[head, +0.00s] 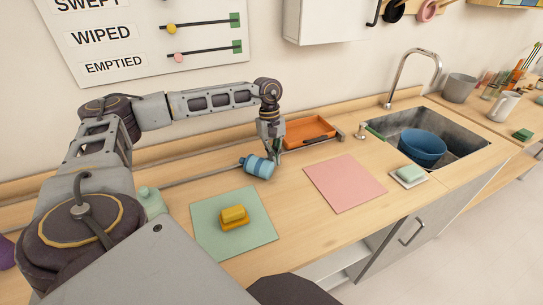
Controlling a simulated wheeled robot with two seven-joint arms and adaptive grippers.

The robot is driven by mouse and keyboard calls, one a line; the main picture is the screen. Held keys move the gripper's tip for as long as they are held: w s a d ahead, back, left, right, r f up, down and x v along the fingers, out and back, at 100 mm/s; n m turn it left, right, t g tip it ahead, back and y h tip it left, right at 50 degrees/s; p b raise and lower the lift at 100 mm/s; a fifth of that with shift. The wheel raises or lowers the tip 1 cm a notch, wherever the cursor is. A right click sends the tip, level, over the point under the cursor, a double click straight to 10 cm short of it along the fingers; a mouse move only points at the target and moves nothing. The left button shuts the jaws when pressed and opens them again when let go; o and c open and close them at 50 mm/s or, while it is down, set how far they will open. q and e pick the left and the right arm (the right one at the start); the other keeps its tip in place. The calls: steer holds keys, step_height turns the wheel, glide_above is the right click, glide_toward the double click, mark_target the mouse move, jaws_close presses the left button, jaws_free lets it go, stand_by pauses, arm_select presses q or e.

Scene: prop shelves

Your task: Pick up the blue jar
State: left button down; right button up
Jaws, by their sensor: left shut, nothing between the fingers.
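The blue jar (258,167) lies on its side on the wooden counter, behind the green mat. It has lighter and darker blue bands. My left gripper (276,158) points down just right of the jar, at its right end. Its fingers are shut with nothing between them. It overlaps the jar's end in this view, so I cannot tell if they touch. My right gripper is out of view.
An orange tray (325,136) sits behind the gripper. A green mat (262,234) holds a yellow block (234,216). A pink mat (345,184) lies to the right, bare. A sink (467,144) with a blue bowl (423,146) is further right.

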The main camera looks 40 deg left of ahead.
arm_select(q)
steer(key=shift+s+d, duration=0.15)
steer(key=shift+s, duration=0.15)
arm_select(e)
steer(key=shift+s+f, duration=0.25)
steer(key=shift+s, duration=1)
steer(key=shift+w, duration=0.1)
arm_select(q)
steer(key=shift+v, duration=0.95)
steer(key=v, duration=1)
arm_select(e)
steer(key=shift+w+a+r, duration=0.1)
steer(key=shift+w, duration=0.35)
